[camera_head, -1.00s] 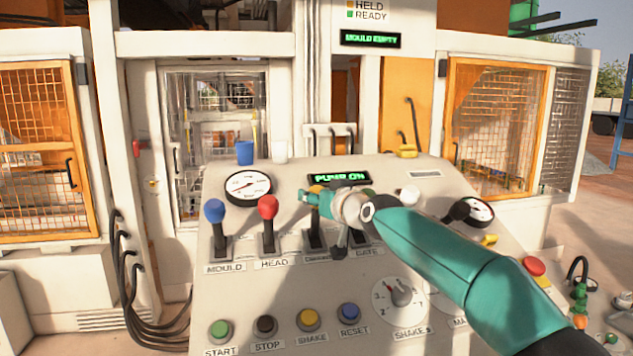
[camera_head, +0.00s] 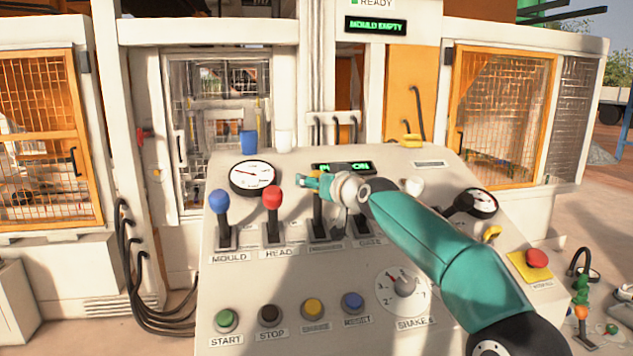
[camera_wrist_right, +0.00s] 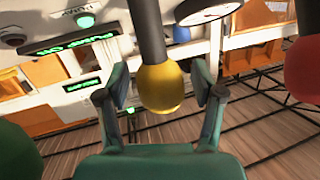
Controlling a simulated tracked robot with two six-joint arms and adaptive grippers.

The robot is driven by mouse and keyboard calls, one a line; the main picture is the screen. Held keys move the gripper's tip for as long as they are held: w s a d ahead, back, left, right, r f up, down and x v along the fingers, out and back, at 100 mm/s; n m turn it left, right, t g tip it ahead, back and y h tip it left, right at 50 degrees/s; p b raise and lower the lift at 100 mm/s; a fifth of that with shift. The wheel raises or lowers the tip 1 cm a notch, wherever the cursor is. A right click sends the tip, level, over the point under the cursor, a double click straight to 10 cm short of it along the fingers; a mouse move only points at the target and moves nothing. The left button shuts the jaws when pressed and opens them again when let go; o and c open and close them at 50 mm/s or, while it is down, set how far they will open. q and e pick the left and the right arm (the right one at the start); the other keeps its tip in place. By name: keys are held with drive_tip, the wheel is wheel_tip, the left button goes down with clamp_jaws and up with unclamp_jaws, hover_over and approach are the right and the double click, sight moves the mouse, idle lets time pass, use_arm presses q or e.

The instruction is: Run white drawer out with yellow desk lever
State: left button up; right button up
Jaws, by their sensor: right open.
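The yellow desk lever is the third in the row on the sloped desk. Its dark shaft (camera_head: 319,218) shows in the head view, while my gripper hides most of its knob there. In the right wrist view the yellow knob (camera_wrist_right: 160,88) sits between the two spread fingers of my right gripper (camera_wrist_right: 162,95), with a gap on each side. My right gripper (camera_head: 312,183) comes in from the right over the desk and is open around the knob. The white drawer cannot be made out for certain. My left gripper is not in view.
A blue-knobbed lever (camera_head: 219,202) and a red-knobbed lever (camera_head: 272,197) stand left of the yellow one. A green knob (camera_wrist_right: 18,150) is close on the other side in the wrist view. Push buttons (camera_head: 313,309) line the lower desk. A red stop button (camera_head: 537,258) is at right.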

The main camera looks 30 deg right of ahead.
drive_tip(key=shift+s, duration=0.15)
drive_tip(key=s+r, duration=0.1)
drive_tip(key=s, duration=1)
drive_tip(key=shift+s+r, duration=0.15)
drive_tip(key=shift+s, duration=0.15)
idle(4.5)
